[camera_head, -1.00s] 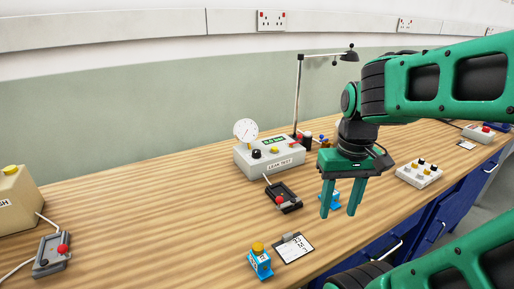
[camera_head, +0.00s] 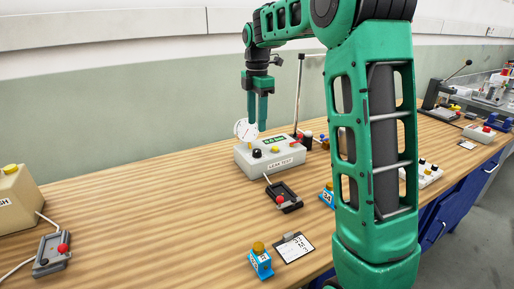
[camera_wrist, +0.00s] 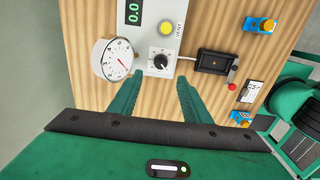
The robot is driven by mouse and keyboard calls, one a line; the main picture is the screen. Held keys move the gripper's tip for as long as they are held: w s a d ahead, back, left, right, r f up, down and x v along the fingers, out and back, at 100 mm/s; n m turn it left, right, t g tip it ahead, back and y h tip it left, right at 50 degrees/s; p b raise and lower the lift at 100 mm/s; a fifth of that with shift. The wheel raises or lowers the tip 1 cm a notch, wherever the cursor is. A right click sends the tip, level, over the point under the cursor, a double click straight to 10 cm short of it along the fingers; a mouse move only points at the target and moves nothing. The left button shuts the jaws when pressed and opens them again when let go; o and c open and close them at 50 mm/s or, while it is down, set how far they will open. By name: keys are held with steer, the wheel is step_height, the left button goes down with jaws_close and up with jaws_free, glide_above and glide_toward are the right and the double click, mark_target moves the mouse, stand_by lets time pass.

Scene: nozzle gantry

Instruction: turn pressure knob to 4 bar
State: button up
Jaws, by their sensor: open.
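The leak test box (camera_head: 283,162) is a pale unit on the wooden bench. Its black pressure knob (camera_head: 257,153) is on the sloped front, left of a yellow button. In the wrist view the knob (camera_wrist: 163,59) has a white pointer mark and a printed scale around it. The round white gauge (camera_wrist: 116,61) with a red needle is to its left. The green display (camera_wrist: 133,11) reads 0.0. My gripper (camera_head: 258,128) is open and points down above the left part of the box. In the wrist view its fingers (camera_wrist: 156,82) are spread, with the knob beyond and between them, not gripped.
A black fixture with a red-knobbed lever (camera_head: 284,195) sits in front of the box. A lamp post (camera_head: 298,95) stands behind it. Blue blocks, one with a yellow top (camera_head: 259,260), and a clipboard (camera_head: 293,247) lie nearer.

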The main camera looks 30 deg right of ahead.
mark_target(257, 150)
step_height(257, 150, down, 10)
steer(key=shift+f, duration=0.25)
stand_by(0.4)
steer(key=c, duration=1)
steer(key=shift+d, duration=0.25)
steer(key=shift+c, duration=0.2)
steer(key=shift+a, duration=0.15)
